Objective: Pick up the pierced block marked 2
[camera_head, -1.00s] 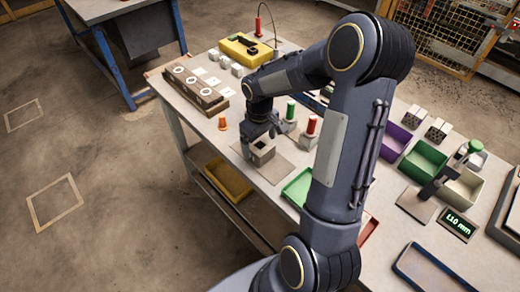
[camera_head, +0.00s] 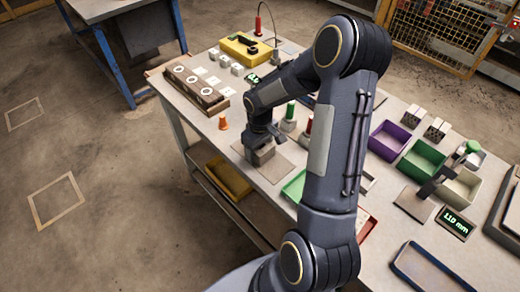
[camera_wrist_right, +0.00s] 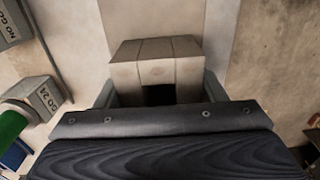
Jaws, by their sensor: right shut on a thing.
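A grey-beige hollow block (camera_head: 263,157) stands on a mat (camera_head: 285,170) near the table's left edge. My right gripper (camera_head: 261,148) comes down over it from above and hides its top. In the right wrist view the block (camera_wrist_right: 157,64) sits between the two fingers of my right gripper (camera_wrist_right: 158,92), which is shut on it. A dark opening shows in its near side. A faint reddish mark is on its face, but I cannot read a number. My left gripper is not in view.
An orange cone-like piece (camera_head: 223,122) stands left of the block. A green-handled gauge (camera_head: 290,115) is behind it. A long wooden box (camera_head: 195,90) lies farther back. Purple (camera_head: 390,140) and green (camera_head: 422,160) bins and two pierced blocks (camera_head: 416,115) are to the right.

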